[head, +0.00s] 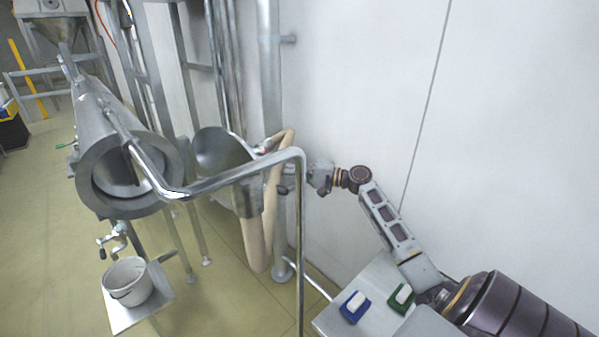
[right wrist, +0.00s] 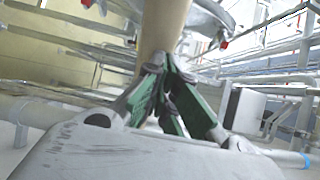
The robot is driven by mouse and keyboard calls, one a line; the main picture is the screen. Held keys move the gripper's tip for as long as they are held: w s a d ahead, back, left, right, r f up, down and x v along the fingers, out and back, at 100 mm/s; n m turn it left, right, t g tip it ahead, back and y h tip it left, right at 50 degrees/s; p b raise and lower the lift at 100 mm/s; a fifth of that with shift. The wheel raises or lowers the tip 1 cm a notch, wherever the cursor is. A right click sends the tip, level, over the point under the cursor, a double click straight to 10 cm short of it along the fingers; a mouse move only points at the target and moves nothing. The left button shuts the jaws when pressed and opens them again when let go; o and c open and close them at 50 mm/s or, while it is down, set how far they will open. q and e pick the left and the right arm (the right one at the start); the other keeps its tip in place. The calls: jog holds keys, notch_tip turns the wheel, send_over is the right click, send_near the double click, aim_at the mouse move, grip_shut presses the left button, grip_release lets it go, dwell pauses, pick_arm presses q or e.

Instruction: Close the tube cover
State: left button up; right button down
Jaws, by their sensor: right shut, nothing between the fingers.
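The large metal tube (head: 88,165) lies at the left with its round end facing me and open. A round, dished metal piece (head: 215,150), which looks like the tube cover, stands to the right of the tube end and apart from it. My right gripper (head: 282,180) is at the end of the outstretched right arm, right of this piece and partly hidden behind the handrail. In the right wrist view its green fingers (right wrist: 165,88) meet at the tips, shut and empty, near a beige hose (right wrist: 163,28). Whether they touch the hose I cannot tell. My left gripper is not in view.
A bent metal handrail (head: 235,178) crosses in front of the tube and cover. The hose hangs beside the cover in the head view (head: 257,235). A white bucket (head: 130,282) stands on a small platform below the tube. A white wall (head: 360,80) bounds the right.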

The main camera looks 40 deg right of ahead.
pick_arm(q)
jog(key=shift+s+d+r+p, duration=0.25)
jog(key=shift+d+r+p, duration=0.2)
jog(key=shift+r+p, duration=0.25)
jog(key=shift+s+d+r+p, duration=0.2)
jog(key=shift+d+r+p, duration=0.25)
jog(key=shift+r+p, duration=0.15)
pick_arm(e)
jog(key=w+a, duration=0.2)
jog(key=a, duration=0.4)
jog(key=shift+w+a, duration=0.3)
jog(key=shift+a, duration=0.1)
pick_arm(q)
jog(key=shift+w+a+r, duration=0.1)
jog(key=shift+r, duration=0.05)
pick_arm(e)
jog(key=shift+a, duration=0.2)
